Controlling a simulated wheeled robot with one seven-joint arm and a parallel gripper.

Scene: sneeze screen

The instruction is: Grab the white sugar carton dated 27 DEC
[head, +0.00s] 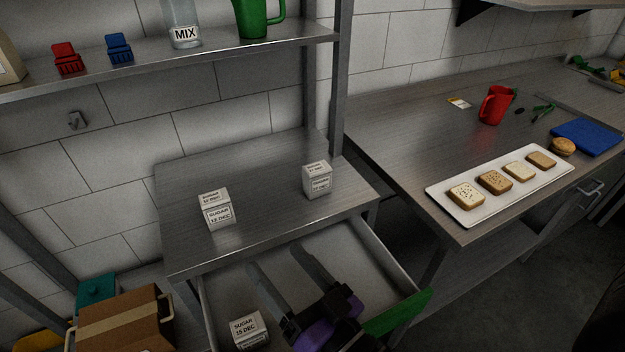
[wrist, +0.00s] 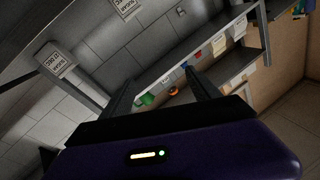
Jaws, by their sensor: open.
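Three white sugar cartons show in the head view. One carton (head: 215,209) stands on the left of the steel worktop and seems to read 12 DEC. A second carton (head: 317,180) stands at the worktop's right; its date is too small to read surely. A third carton (head: 249,329), reading 15 DEC, is in the open drawer (head: 357,250) below. My gripper (head: 281,264) is open and empty over the drawer, in front of and below the worktop cartons, touching none. The wrist view shows my gripper (wrist: 157,82) and two tilted cartons, one at left (wrist: 60,62) and one at top (wrist: 125,7).
The open drawer with a green front (head: 398,313) juts out under the worktop (head: 262,205). A shelf (head: 205,52) above holds a MIX bottle (head: 183,25) and clips. A cardboard box (head: 124,318) is at lower left. A bread tray (head: 468,215) is on the right counter.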

